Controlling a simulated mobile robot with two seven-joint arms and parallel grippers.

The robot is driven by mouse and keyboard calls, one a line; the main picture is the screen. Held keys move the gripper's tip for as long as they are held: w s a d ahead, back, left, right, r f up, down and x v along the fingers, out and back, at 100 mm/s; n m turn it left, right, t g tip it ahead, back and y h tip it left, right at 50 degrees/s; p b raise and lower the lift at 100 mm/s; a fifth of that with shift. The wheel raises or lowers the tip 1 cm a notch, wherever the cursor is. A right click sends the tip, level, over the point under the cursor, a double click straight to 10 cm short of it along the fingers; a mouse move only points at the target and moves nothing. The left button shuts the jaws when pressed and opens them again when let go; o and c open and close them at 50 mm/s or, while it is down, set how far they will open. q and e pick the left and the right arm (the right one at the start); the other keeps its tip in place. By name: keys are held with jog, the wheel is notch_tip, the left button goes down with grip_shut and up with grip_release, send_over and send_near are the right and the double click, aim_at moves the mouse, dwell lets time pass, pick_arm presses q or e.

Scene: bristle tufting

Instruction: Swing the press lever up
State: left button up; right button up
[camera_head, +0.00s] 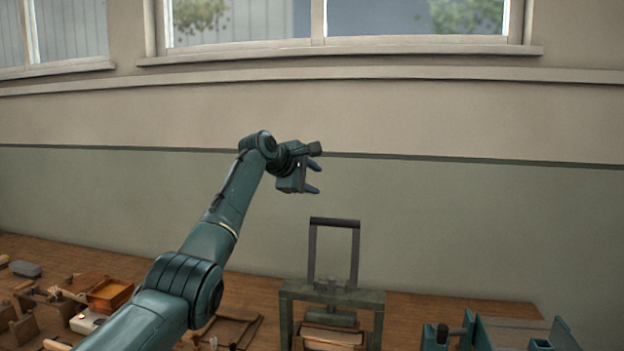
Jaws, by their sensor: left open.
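The press lever (334,221) is a dark U-shaped handle whose crossbar is at the top. Its two arms rise upright from the press frame (334,296), a grey-green frame on the bench. A dark plate hangs under the frame's top beam, above a light wooden block (332,337). My left gripper (316,177) is open and empty. It appears above and slightly left of the lever's crossbar, apart from it, with its fingers pointing right. My right gripper is not in view.
The wooden bench (450,304) runs along the wall. An orange-brown box (109,295) and several small items lie at the left. A teal fixture (510,335) stands at the lower right. The space above the bench right of the lever is clear.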

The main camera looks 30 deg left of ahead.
dwell(0.3)
pick_arm(q)
jog(key=b+v, duration=0.5)
jog(key=v, duration=0.8)
pick_arm(e)
jog(key=shift+w+a+f+t+y, duration=0.15)
jog(key=shift+a+f+t+y, duration=0.15)
jog(key=shift+a+f, duration=0.4)
jog(key=shift+w, duration=0.15)
